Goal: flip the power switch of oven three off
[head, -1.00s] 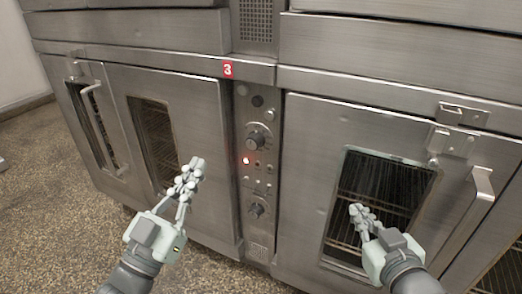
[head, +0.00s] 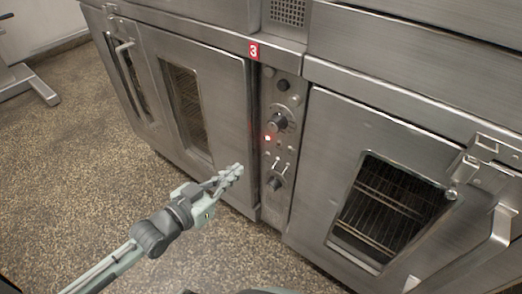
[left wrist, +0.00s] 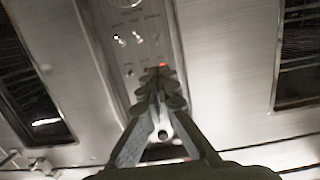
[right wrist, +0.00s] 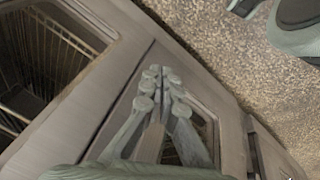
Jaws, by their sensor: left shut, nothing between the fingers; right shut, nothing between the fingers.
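Oven three carries a red "3" label (head: 253,51) above a narrow steel control panel (head: 270,205) between its doors. The panel has an upper knob (head: 277,121), a lit red lamp (head: 268,138), small metal toggle switches (head: 280,166) and a lower knob (head: 275,183). Which toggle is the power switch I cannot tell. My left gripper (head: 232,173) is shut and empty, just left of the panel at about toggle height, apparently apart from it. The left wrist view shows the panel (left wrist: 118,62) blurred beyond its fingertips. My right gripper (right wrist: 160,78) is shut and empty, seen only in the right wrist view.
Steel oven doors with windows flank the panel, left door (head: 215,100) and right door (head: 320,150). A door handle (head: 487,248) sticks out at the lower right. The speckled floor (head: 90,150) is open at the left, with a grey metal foot (head: 35,85) at the far left.

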